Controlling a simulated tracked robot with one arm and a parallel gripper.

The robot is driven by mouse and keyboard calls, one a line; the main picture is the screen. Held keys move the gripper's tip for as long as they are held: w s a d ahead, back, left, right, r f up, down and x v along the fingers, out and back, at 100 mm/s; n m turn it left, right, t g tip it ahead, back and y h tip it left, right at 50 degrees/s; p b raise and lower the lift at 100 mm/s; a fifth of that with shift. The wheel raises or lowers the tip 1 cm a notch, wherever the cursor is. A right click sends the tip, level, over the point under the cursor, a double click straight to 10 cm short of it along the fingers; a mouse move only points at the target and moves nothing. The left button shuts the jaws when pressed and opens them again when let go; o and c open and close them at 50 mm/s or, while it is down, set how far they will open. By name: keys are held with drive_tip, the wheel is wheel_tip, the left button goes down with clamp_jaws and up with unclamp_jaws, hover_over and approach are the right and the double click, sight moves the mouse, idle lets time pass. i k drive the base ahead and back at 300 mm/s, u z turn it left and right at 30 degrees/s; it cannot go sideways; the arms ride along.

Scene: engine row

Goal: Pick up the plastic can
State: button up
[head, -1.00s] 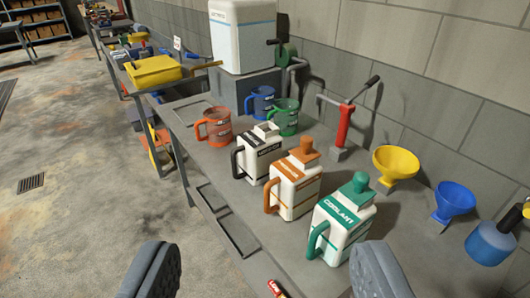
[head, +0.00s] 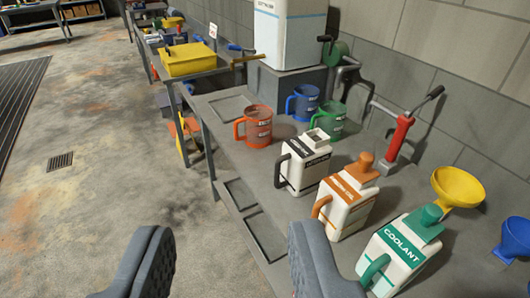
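Several white plastic cans stand in a row on the grey workbench (head: 232,155). One can has a black handle and black label (head: 303,170), one has an orange cap and handle (head: 348,203), and the nearest has a green cap and reads COOLANT (head: 402,250). Which one the task means is not shown. My gripper (head: 225,255) is open, its two dark grey fingers wide apart at the bottom. Nothing is between the fingers except bench edge and floor. The cans are beyond and to the right of it; none is touched.
Red (head: 256,128), blue (head: 303,103) and green (head: 328,120) jugs stand behind the cans. A large white container (head: 288,35) sits on a block. A yellow funnel (head: 458,187), a blue funnel (head: 513,238) and a red hand pump (head: 400,135) line the wall. Floor at left is open.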

sight(305, 160)
drive_tip(key=u, duration=0.3)
drive_tip(key=i, duration=1)
drive_tip(key=z, duration=0.15)
